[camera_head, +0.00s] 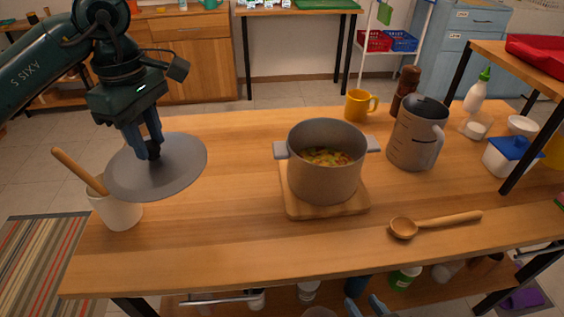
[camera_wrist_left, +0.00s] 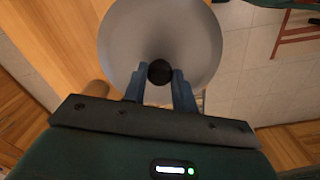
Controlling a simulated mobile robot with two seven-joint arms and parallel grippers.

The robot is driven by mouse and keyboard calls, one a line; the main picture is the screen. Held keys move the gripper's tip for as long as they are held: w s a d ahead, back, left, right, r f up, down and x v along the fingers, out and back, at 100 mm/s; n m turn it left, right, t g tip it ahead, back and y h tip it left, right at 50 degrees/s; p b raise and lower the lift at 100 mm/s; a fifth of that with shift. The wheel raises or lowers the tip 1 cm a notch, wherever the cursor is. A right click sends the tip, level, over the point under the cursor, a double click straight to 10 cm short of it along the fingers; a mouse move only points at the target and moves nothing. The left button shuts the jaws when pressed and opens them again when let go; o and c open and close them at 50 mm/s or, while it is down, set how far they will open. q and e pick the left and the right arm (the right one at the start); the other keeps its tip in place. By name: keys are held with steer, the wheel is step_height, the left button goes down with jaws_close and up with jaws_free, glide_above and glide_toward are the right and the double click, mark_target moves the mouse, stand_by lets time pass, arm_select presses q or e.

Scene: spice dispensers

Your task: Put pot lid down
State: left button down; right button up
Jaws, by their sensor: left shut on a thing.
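The grey round pot lid (camera_head: 178,172) hangs in the air at the left of the table in the head view, slightly tilted. My left gripper (camera_head: 150,148) is shut on its black knob. The left wrist view also shows the lid (camera_wrist_left: 160,30) and its dark knob (camera_wrist_left: 160,72) between the fingers (camera_wrist_left: 159,80). The lid is over or near a white cup and apart from the pot. The grey pot (camera_head: 323,178) stands uncovered on a wooden board (camera_head: 325,210), with food inside.
The white cup (camera_head: 118,212) with a wooden handle stands at the table's left. A yellow mug (camera_head: 358,105), a brown mill (camera_head: 404,88) and a grey pitcher (camera_head: 413,140) stand right of the pot. A wooden spoon (camera_head: 440,223) lies front right. The table's front left is clear.

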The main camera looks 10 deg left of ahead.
mark_target(156, 163)
arm_select(q)
steer(key=shift+a+r, duration=0.1)
steer(key=shift+a, duration=0.05)
step_height(156, 163, down, 18)
steer(key=shift+f, duration=0.1)
stand_by(0.5)
steer(key=c, duration=1.6)
jaws_free()
steer(key=shift+f+b, duration=0.1)
steer(key=shift+b, duration=0.25)
steer(key=o, duration=0.5)
step_height(156, 163, up, 12)
steer(key=shift+r, duration=0.2)
